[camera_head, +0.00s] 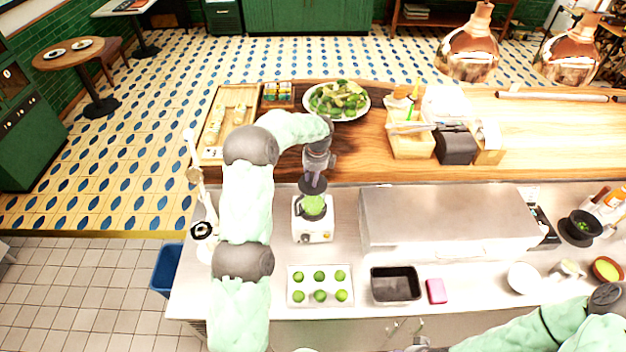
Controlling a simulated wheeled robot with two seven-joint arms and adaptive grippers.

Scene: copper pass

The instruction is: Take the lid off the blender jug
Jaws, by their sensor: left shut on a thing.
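The blender (313,232) stands on the steel counter, with a white base and a clear jug (313,206) holding something green. A dark lid (312,186) is at the top of the jug. My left gripper (314,177) points down from above and is shut on the lid. I cannot tell whether the lid still touches the jug's rim. My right gripper (411,338) is low at the bottom edge of the view, partly cut off, far from the blender; its jaws are unclear.
A white tray of limes (320,308), a black pan (395,299) and a pink block (436,291) lie in front. A large steel box (447,218) stands right of the blender. A plate of green produce (336,115) is on the wooden pass behind.

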